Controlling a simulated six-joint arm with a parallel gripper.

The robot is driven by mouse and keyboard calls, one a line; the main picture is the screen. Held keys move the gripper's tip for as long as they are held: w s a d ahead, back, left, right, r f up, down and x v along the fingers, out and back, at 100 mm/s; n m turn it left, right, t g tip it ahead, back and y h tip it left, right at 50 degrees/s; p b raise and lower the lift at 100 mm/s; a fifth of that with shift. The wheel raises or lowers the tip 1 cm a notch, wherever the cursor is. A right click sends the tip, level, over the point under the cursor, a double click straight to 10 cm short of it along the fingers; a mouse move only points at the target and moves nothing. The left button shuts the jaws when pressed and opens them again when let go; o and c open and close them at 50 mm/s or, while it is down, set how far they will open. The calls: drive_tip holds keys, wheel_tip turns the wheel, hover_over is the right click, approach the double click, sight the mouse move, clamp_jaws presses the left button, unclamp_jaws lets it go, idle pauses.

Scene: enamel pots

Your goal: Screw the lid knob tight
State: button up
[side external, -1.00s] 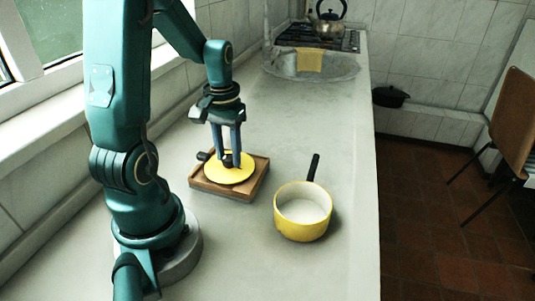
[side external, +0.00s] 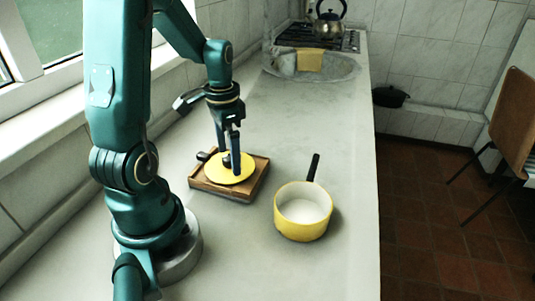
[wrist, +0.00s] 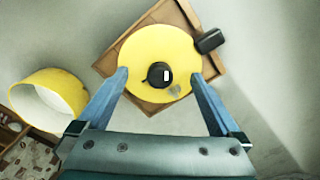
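The yellow lid (side external: 232,174) lies flat on a square wooden block (side external: 242,195) on the counter. The dark round knob (wrist: 159,75) sits in the middle of the lid in the wrist view. My gripper (wrist: 161,77) points down over the lid, its two blue fingers apart on either side of the knob. A clear gap shows between each finger and the knob, so I hold nothing. In the side view a finger partly hides the knob (side external: 227,158). How far the knob is threaded cannot be seen.
A black clamp-like piece (wrist: 210,41) sits at the block's edge, beside the lid. A yellow pot (side external: 303,211) with a black handle stands to the right of the block. The counter beyond, towards the sink (side external: 315,67), is clear.

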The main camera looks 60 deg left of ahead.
drive_tip(key=shift+r, duration=0.7)
drive_tip(key=n, duration=0.3)
drive_tip(key=shift+n, duration=0.4)
drive_tip(key=n, duration=1.4)
drive_tip(key=shift+n, duration=0.3)
drive_tip(key=shift+f, duration=0.7)
